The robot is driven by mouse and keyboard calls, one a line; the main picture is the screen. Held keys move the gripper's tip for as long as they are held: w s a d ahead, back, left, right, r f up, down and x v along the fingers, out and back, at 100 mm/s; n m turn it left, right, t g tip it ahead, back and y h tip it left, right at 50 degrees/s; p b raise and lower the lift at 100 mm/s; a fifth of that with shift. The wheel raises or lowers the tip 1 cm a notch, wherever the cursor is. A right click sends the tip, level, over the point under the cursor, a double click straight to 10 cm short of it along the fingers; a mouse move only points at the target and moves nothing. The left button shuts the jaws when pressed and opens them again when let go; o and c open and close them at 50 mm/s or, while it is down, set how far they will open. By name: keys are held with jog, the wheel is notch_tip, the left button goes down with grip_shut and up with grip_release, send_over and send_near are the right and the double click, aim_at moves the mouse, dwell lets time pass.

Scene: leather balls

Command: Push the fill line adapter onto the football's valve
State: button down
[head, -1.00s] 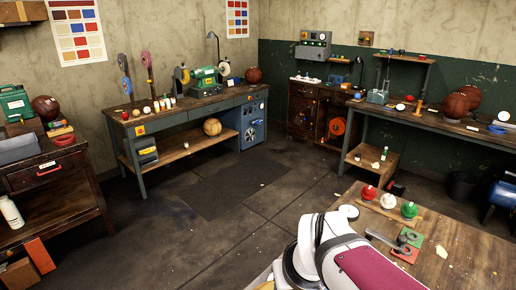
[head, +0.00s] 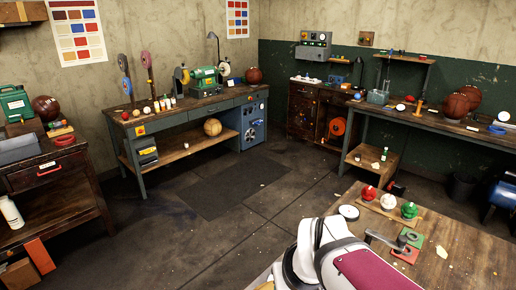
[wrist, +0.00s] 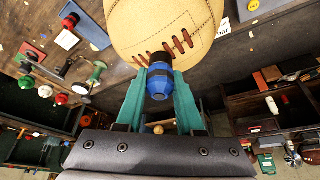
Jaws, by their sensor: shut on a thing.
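In the wrist view, my gripper (wrist: 160,78) has its two teal fingers closed on the blue adapter (wrist: 160,84), which has a black end. The tan football (wrist: 160,22) fills the top middle, with dark red-brown laces across its lower part. The adapter's black end points at the football and overlaps its edge near the laces. I cannot tell whether they touch. The valve is hidden or too small to see. In the head view my gripper is out of sight, and a small tan sliver, perhaps the football, shows at the bottom edge.
On the wooden bench (head: 465,250) in the head view stand a red ball (head: 369,192), a white ball (head: 388,201) and a green ball (head: 409,210). Beside them is a grey lever fitting (head: 385,240) with red and green plates. Open floor lies beyond the bench.

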jog(key=shift+f, duration=0.35)
jog(key=shift+c, duration=2.3)
grip_release()
jog(key=a+v, duration=0.1)
jog(key=v, duration=1.5)
jog(key=s+f+m+g, duration=0.2)
jog(key=s+f+m, duration=0.1)
jog(key=s+f, duration=0.3)
jog(key=s+f+m+g+y, duration=0.1)
jog(key=s+f+m+g, duration=0.1)
jog(key=s+f+m, duration=0.2)
jog(key=s+f, duration=0.3)
jog(key=f, duration=0.4)
jog(key=shift+f+g, duration=0.25)
jog(key=shift+g, duration=0.15)
